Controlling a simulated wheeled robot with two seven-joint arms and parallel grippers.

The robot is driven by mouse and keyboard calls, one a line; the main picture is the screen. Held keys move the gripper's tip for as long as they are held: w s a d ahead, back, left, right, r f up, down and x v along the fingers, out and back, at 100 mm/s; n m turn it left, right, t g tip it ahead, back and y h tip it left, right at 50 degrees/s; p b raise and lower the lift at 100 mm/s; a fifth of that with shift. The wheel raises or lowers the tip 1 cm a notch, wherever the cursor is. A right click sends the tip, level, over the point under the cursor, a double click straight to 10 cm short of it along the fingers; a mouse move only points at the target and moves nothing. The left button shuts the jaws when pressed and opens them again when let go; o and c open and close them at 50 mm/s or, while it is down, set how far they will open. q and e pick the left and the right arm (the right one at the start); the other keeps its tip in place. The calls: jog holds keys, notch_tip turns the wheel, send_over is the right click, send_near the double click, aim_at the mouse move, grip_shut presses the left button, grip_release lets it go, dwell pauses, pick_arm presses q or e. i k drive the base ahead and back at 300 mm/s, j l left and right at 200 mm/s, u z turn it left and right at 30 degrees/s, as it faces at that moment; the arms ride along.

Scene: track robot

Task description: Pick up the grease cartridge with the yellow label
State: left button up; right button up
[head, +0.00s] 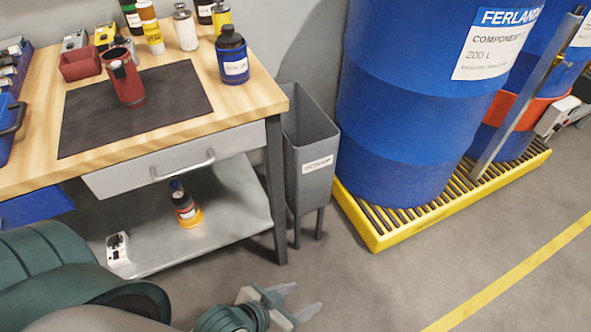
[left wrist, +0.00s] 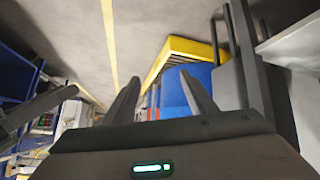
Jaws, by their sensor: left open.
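A slim upright cylinder with a yellow band (head: 151,30) stands at the back of the wooden workbench in the head view; it looks like the yellow-label grease cartridge, but the label is too small to read. Another container with yellow on it (head: 223,17) stands to its right, partly hidden by a blue bottle. My left gripper (head: 298,301) is open and empty, low over the floor in front of the bench, well apart from both. Its two fingers also show apart in the left wrist view (left wrist: 162,97). My right gripper is not in view.
The workbench (head: 262,92) carries a dark mat (head: 180,112), a red canister (head: 124,78) and a blue bottle (head: 232,58). A grey bin (head: 310,150) and blue drum (head: 400,120) on a yellow pallet (head: 375,240) stand right. The floor front right is clear.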

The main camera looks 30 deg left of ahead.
aim_at(145, 9)
jog(key=u, duration=1.6)
